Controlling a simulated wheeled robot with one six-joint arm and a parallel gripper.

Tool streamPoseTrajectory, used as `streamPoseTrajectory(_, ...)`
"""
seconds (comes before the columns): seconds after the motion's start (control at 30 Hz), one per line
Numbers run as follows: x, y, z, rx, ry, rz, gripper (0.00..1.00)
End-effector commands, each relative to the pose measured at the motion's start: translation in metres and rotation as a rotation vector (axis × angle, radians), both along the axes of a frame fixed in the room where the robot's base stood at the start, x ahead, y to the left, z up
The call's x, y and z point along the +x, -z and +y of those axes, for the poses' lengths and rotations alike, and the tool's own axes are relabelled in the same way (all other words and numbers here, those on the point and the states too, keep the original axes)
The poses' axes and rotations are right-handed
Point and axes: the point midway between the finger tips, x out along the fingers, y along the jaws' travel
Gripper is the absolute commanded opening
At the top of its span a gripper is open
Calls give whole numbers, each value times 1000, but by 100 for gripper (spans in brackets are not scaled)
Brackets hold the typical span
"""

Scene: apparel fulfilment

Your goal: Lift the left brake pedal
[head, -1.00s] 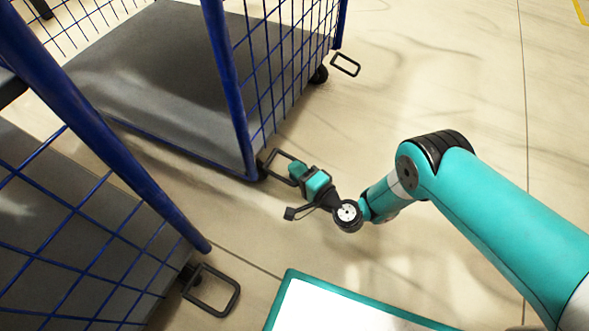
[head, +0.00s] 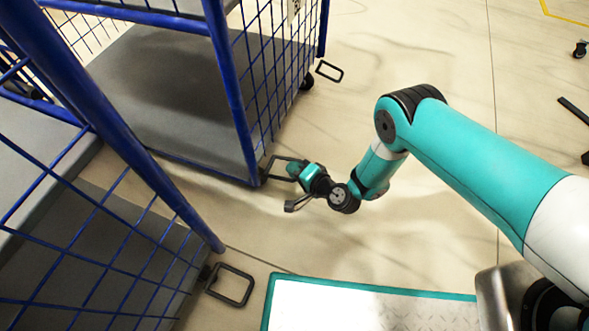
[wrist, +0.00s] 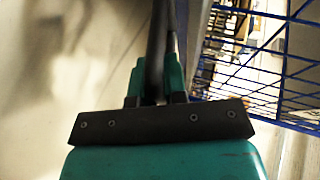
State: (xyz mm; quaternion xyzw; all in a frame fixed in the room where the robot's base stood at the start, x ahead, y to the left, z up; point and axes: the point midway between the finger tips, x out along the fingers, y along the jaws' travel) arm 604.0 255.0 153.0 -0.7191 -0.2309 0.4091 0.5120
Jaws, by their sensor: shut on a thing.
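The brake pedal (head: 283,158) is a dark rectangular loop at the near bottom corner of the middle blue cart. My gripper (head: 297,170) is shut on its outer end, low beside the cart. In the wrist view, a dark bar (wrist: 157,50) lies between the two teal fingers. The gripper hides part of the loop. A second pedal (head: 329,71) of the same kind sticks out at the cart's far corner, apart from my gripper.
The blue mesh cart (head: 247,120) with a grey deck stands just left of my gripper. Another blue cart (head: 190,215) stands at the near left, with its own loop pedal (head: 231,285).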

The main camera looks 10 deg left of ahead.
Motion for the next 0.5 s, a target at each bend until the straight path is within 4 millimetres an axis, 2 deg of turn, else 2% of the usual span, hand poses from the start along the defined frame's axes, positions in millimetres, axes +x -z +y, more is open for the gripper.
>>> streamPoseTrajectory(0.03,8,-6,1,10,11,-17,0)
streamPoseTrajectory(0.37,9,-6,1,9,11,-21,0)
streamPoseTrajectory(0.4,9,-6,1,9,11,-21,22)
streamPoseTrajectory(0.47,9,-6,1,9,10,-20,35)
streamPoseTrajectory(0.5,8,-6,1,9,9,-18,38)
